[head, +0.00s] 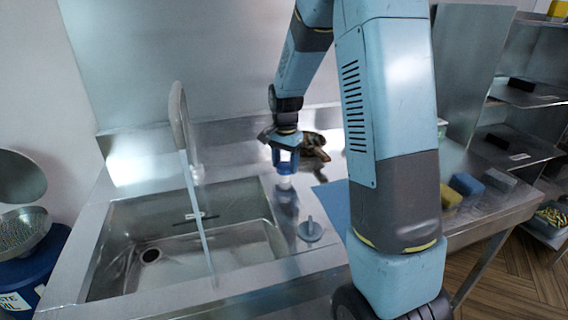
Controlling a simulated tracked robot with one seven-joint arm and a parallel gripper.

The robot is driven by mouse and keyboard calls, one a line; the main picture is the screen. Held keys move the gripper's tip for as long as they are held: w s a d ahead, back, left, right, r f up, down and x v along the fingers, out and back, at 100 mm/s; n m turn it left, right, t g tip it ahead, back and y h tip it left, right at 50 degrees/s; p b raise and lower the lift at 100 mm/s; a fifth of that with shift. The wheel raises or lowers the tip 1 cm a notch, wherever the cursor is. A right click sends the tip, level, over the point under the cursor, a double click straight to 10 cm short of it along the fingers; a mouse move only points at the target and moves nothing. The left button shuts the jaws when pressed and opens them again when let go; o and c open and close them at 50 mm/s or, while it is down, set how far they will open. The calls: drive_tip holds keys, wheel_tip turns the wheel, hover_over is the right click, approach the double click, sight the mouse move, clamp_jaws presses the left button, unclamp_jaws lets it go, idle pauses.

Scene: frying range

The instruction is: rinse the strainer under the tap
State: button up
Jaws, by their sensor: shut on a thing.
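A round grey mesh strainer (22,231) sits at the far left, at the top of a blue drum, cut off by the picture edge. The curved grey tap (180,120) stands behind the sink (225,262). A thin pale streak (200,235), which looks like running water, drops from it into the sink. A grey knob or lever (310,231) stands on the counter right of the basin. My gripper (286,165) points down over the counter right of the tap, shut on a small blue-and-white thing. It is too small to name. The strainer is well apart from my gripper.
A dark brown thing (310,146) lies behind my gripper. A blue mat (333,205) lies right of the lever, partly behind my arm. Yellow (450,197), blue (467,184) and grey (498,180) blocks sit at the counter's right. The labelled blue drum (50,262) stands left of the sink.

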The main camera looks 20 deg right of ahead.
sight(285, 165)
drive_tip(key=shift+w+n, duration=0.1)
drive_tip(key=shift+n, duration=0.2)
drive_tip(key=shift+r, duration=0.1)
drive_tip(key=o, duration=1.1)
drive_tip(key=shift+c, duration=0.2)
wheel_tip(285, 165, up, 14)
drive_tip(key=shift+f, duration=0.2)
